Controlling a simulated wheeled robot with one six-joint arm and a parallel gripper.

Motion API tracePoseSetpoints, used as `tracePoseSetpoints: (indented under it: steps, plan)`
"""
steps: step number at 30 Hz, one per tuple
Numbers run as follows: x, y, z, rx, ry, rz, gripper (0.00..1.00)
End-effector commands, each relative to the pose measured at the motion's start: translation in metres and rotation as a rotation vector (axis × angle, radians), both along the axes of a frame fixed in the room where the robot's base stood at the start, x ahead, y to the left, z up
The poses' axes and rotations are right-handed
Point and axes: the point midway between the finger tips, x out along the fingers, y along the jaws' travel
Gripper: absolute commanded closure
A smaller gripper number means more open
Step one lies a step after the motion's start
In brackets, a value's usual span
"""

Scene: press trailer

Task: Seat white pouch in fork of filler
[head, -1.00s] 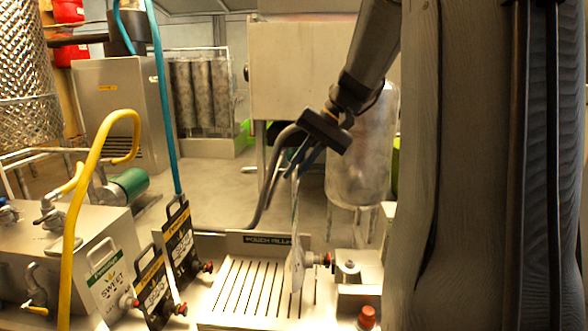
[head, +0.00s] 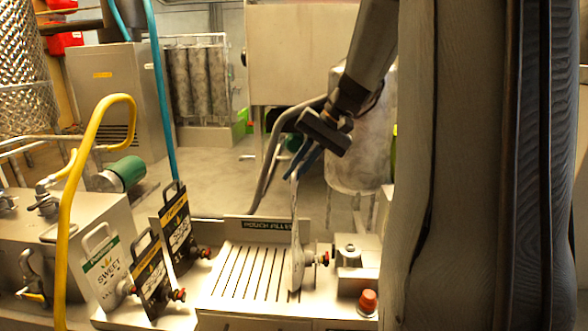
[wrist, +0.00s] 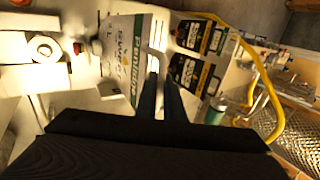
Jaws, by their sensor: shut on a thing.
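My gripper (head: 300,172) reaches down over the filler's slotted tray, its blue fingers shut on the handle at the top of the white pouch (head: 296,265). The pouch hangs upright, nearly edge-on in the head view. Its red-and-black spout (head: 322,258) points right, close to the metal filler block (head: 348,254); I cannot tell whether it sits in the fork. In the wrist view the white pouch (wrist: 120,62) shows a green band and lettering. Its spout faces the filler (wrist: 45,47) at the left. My fingers (wrist: 160,97) run up to its handle.
A white pouch with a green label (head: 104,268) and two black pouches (head: 153,277) (head: 178,232) stand left of the slotted tray (head: 240,275). A yellow hose (head: 72,200) arches at the left. A red knob (head: 368,300) stands front right. A tank stands behind the filler.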

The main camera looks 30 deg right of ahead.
Motion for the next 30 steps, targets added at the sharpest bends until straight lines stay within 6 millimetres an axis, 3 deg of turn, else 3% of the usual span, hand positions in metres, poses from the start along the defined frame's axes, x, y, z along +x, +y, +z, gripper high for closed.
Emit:
tracePoseSetpoints:
  steps: [30]
  plan:
    - [0.001,-0.001,-0.014,-0.003,-0.002,-0.001,1.00]
